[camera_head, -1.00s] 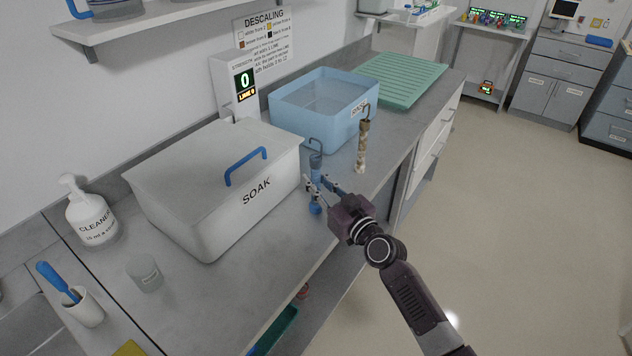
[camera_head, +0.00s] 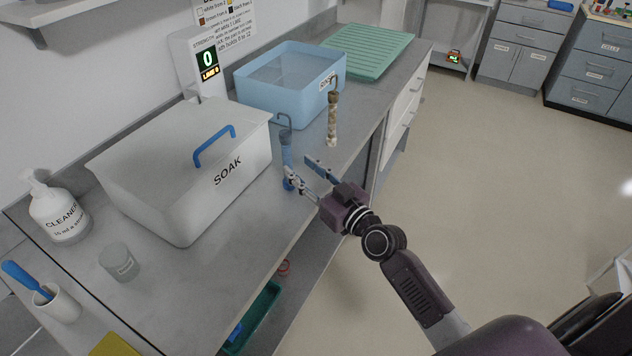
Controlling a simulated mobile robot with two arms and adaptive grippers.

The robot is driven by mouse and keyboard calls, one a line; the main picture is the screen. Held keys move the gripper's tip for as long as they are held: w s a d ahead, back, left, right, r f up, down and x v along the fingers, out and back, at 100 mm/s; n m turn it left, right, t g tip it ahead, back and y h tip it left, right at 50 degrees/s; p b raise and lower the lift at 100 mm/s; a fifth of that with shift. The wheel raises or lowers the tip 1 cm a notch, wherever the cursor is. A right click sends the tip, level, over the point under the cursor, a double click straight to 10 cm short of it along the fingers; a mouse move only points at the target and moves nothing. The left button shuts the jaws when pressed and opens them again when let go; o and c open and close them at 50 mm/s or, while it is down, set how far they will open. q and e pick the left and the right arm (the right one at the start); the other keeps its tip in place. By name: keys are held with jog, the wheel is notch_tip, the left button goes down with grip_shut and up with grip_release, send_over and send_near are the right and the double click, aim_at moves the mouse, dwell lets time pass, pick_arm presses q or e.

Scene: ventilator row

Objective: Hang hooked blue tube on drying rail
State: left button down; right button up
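The hooked blue tube (camera_head: 286,152) stands upright on the grey counter, between the soak tub and the counter's front edge. Its thin dark hook is at the top and its lower end is bright blue. My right gripper (camera_head: 299,169) is at the tube's right with its fingers spread. One fingertip overlaps the tube's lower part in the picture; I cannot tell whether it touches. Nothing is seen held between the fingers. My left gripper is out of view. I make out no drying rail in this view.
A brown-stained hooked tube (camera_head: 333,120) stands close behind. The lidded SOAK tub (camera_head: 150,205), blue basin (camera_head: 252,90) and green ribbed mat (camera_head: 372,42) line the counter (camera_head: 205,275). A cleaner bottle (camera_head: 58,212) and small clear cup (camera_head: 118,262) stand left. The floor at right is clear.

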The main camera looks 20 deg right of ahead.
jog(key=shift+b+v, duration=0.4)
jog(key=shift+v, duration=2.4)
